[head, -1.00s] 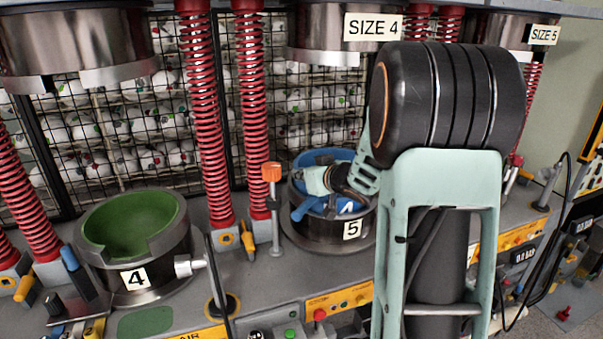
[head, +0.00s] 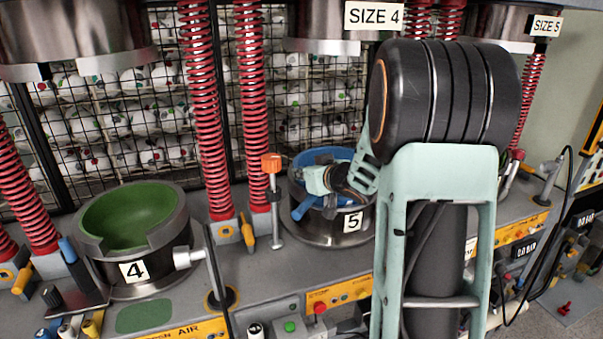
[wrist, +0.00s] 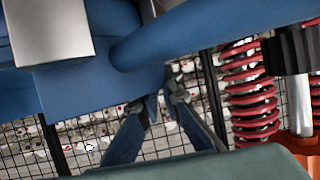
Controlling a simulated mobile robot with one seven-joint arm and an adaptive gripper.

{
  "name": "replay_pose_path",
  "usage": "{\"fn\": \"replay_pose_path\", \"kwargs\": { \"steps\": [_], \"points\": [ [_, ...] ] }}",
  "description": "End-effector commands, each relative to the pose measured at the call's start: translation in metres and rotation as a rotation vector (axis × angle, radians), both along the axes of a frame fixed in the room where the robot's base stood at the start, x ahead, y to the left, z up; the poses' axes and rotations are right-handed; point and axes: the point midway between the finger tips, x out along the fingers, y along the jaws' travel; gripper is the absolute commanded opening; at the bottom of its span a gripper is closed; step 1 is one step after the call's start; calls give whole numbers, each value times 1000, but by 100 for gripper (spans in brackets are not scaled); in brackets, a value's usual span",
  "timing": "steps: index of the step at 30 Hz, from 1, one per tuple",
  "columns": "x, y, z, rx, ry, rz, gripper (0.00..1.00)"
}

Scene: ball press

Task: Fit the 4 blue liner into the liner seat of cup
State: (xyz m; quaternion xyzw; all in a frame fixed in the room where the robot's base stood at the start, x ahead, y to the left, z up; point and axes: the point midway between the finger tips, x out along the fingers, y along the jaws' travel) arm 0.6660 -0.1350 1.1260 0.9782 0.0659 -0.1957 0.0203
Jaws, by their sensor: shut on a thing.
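The cup labelled 4 (head: 133,270), with a green lining, stands at left in the head view. The cup labelled 5 (head: 330,228), with a blue lining (head: 318,156), stands in the middle, partly behind my arm. My gripper (head: 321,196) is over the cup labelled 5. It is shut on a blue piece (head: 303,208), seemingly the blue liner, which is at that cup's mouth. In the wrist view, my fingertips (wrist: 165,98) meet the lower edge of a large blue body (wrist: 95,95) with a bar. Its number is not readable now. I cannot tell whether it touches the cup.
An orange-topped post (head: 272,190) stands just left of the cup labelled 5. Red springs (head: 250,110) rise behind, before a wire cage of balls. A metal press head (head: 330,20) hangs above. Bare grey bench (head: 260,270) lies between the cups.

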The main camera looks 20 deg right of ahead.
Motion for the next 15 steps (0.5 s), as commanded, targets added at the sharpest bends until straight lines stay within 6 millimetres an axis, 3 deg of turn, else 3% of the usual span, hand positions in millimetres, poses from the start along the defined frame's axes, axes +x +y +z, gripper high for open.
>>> {"fn": "replay_pose_path", "kwargs": {
  "steps": [6, 12, 15],
  "points": [
    [0, 0, -8, -2, -3, 1, 0],
    [0, 1, -8, -1, 0, 2, 25],
    [0, 1, -9, -1, 1, 3, 26]
  ]
}}
